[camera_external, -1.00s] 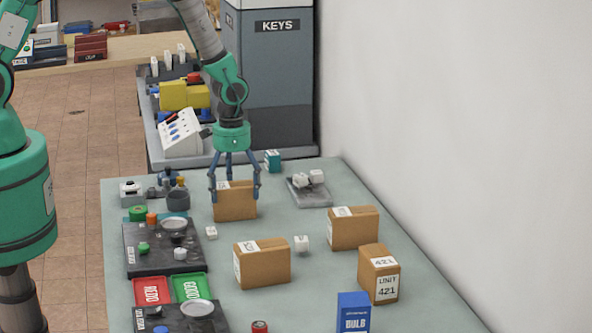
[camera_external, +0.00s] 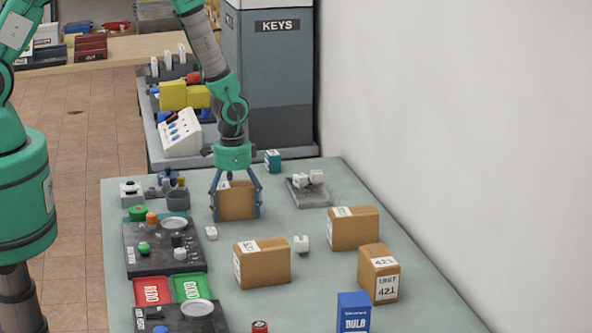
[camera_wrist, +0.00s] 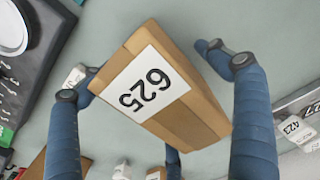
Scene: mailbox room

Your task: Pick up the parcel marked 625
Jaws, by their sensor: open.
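The parcel marked 625 (camera_wrist: 185,105) is a brown cardboard box with a white label on top, seen close up in the wrist view. In the external view this parcel (camera_external: 238,204) stands on the far part of the grey-green table. My gripper (camera_external: 237,208) is over it, with its blue fingers spread and reaching down around its sides. In the wrist view my gripper's fingers (camera_wrist: 150,75) stand apart on either side of the box. I cannot tell whether any finger touches it. The gripper hides part of the parcel's top in the external view.
Other brown parcels stand nearer: one at front centre (camera_external: 263,267), one to the right (camera_external: 354,231), and one marked 421 (camera_external: 379,276). A small grey tray (camera_external: 318,197) lies right of my gripper. Dark trays (camera_external: 150,258) line the left edge. The wall bounds the right.

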